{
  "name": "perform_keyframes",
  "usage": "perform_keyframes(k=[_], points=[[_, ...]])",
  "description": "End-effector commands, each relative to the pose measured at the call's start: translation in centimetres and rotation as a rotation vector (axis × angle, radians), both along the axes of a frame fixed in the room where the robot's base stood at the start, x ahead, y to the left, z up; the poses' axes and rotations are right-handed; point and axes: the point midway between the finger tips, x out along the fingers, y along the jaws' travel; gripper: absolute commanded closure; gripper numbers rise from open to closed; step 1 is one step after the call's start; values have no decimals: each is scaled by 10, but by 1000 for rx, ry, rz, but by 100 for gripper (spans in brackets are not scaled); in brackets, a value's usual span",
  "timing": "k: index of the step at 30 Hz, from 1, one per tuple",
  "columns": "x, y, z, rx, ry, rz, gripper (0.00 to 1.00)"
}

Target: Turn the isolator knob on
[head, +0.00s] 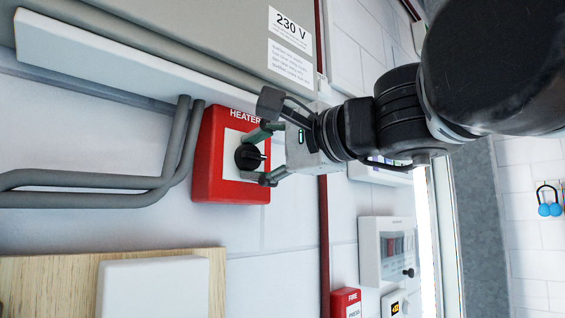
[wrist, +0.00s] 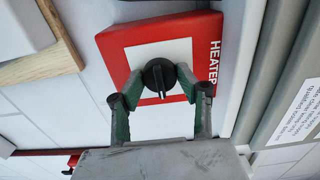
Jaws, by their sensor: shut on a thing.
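The isolator knob (head: 246,157) is black and round with a raised bar, on the front of a red box (head: 205,165) labelled HEATER with a pale panel. In the wrist view the knob (wrist: 158,76) faces me and its bar runs roughly up and down the picture, crosswise to the panel's label side. My gripper (head: 262,157) is in front of the box, its two green-grey fingers on either side of the knob, closed on it. In the wrist view the fingertips (wrist: 160,96) flank the knob; the exact contact spots are not clear.
Grey conduits (head: 90,185) run left of the box, and a grey cabinet with a 230 V label (head: 290,24) is above. A wooden board (head: 40,285) is below left. A white panel box (head: 390,250) and a red FIRE box (head: 346,302) are at lower right.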

Motion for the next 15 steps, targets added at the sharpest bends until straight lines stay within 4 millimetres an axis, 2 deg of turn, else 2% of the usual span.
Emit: perform_keyframes(k=[9,10,13,15], points=[[0,0,0,1,1,0,92],[0,0,0,1,1,0,62],[0,0,0,0,0,0,48],[0,0,0,0,0,0,47]])
